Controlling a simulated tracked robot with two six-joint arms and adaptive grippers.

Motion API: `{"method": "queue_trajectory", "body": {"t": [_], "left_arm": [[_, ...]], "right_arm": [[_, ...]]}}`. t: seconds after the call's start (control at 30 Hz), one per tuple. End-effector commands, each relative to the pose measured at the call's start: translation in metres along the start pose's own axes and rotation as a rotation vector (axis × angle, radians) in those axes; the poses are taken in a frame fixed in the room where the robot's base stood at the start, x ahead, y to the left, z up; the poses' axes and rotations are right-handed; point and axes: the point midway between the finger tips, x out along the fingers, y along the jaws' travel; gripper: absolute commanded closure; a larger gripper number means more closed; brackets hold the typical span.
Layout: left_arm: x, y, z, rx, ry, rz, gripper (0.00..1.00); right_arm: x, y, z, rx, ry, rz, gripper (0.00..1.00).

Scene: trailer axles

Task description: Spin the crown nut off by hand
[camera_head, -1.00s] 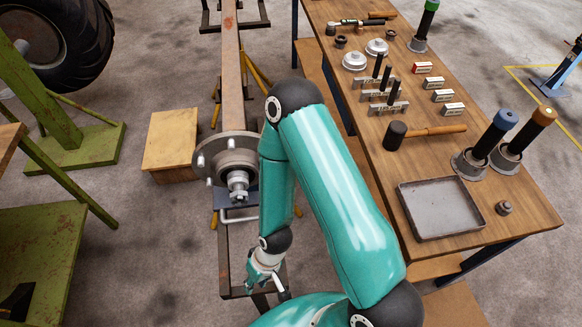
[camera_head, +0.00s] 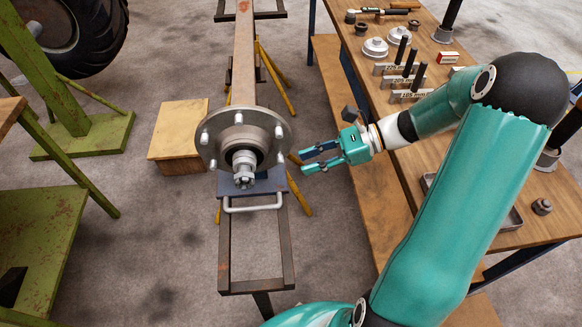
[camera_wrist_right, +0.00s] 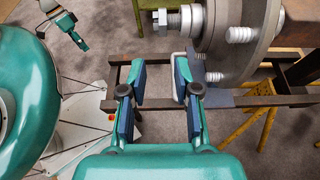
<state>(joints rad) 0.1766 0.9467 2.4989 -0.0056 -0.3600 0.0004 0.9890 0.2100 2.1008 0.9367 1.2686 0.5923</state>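The crown nut (camera_head: 244,179) sits on the end of the spindle, in front of the round hub (camera_head: 212,150) with its studs. In the right wrist view the nut (camera_wrist_right: 161,18) shows at the top, left of the hub disc (camera_wrist_right: 262,30). My right gripper (camera_head: 302,161) is open and empty, to the right of the hub and apart from it. Its two spread fingers (camera_wrist_right: 160,66) frame bare floor and part of the stand below the nut. A small teal gripper, my left one (camera_wrist_right: 79,43), shows at the upper left of the wrist view; its fingers are too small to read.
A wooden workbench (camera_head: 420,165) with tools and a tray (camera_head: 512,220) stands at the right, behind my right arm. A dark stand frame (camera_head: 225,265) and a grey bar handle (camera_head: 252,208) lie below the hub. A wooden box (camera_head: 178,130) is at the left.

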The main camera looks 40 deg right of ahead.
Motion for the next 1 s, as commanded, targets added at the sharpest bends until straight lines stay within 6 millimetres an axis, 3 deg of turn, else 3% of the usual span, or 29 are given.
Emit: {"method": "queue_trajectory", "body": {"t": [0.17, 0.37, 1.0], "left_arm": [[0.000, 0.000, 0.000, 0.000, 0.000, 0.000, 0.60], [0.001, -0.001, 0.000, 0.000, 0.000, 0.000, 0.60], [0.009, -0.003, 0.000, 0.000, 0.000, 0.000, 0.60]], "right_arm": [[0.002, -0.001, 0.003, 0.004, -0.011, -0.004, 0.69], [0.025, 0.000, 0.003, 0.004, -0.011, 0.000, 0.69], [0.145, 0.001, 0.003, 0.002, -0.008, 0.003, 0.69]]}}
